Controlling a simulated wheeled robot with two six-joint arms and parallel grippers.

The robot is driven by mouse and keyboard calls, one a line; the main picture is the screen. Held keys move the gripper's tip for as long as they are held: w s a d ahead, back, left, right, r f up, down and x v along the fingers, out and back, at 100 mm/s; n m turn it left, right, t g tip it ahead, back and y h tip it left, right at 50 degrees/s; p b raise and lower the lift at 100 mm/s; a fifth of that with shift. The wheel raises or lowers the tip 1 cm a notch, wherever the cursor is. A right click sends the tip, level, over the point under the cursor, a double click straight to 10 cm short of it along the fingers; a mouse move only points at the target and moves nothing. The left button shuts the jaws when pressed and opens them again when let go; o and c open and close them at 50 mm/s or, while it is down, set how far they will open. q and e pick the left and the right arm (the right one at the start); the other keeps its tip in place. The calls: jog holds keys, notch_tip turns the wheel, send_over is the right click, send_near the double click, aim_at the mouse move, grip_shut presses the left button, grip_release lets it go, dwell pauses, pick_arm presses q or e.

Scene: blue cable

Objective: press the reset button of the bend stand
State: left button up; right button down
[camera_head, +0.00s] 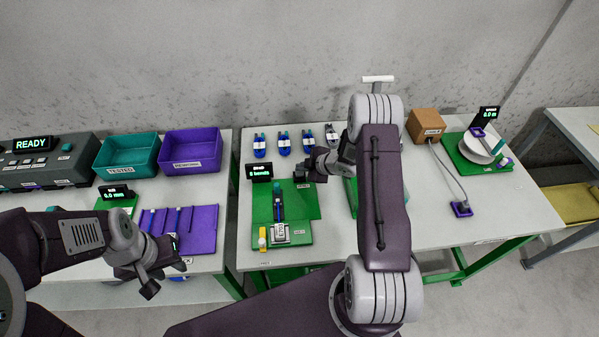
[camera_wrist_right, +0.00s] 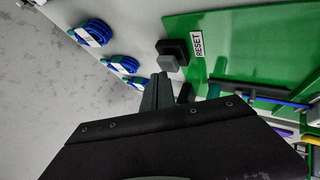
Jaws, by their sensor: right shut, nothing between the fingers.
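The bend stand (camera_head: 304,206) is a green plate on the middle table, with a small display (camera_head: 259,172) reading 0 bends. In the right wrist view, the reset button (camera_wrist_right: 172,52) has a grey square cap on a black base at the plate's edge, beside a RESET label (camera_wrist_right: 197,43). My right gripper (camera_head: 303,173) is shut and empty at the stand's back edge. Its fingertips (camera_wrist_right: 164,78) appear very close to the button; I cannot tell if they touch it. In the head view the gripper mostly hides the button.
Several blue cable coils (camera_head: 283,143) lie along the back of the middle table. A cardboard box (camera_head: 424,125) and a stand with a white disc (camera_head: 476,148) are at right. Teal (camera_head: 127,155) and purple (camera_head: 190,150) bins stand on the left table.

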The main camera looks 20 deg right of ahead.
aim_at(302, 173)
jog(key=shift+f+b, duration=0.4)
jog(key=shift+f, duration=0.15)
dwell(0.4)
jog(key=shift+r, duration=0.15)
jog(key=shift+r+p, duration=0.85)
notch_tip(302, 173, up, 5)
jog(key=p, duration=0.4)
dwell(0.6)
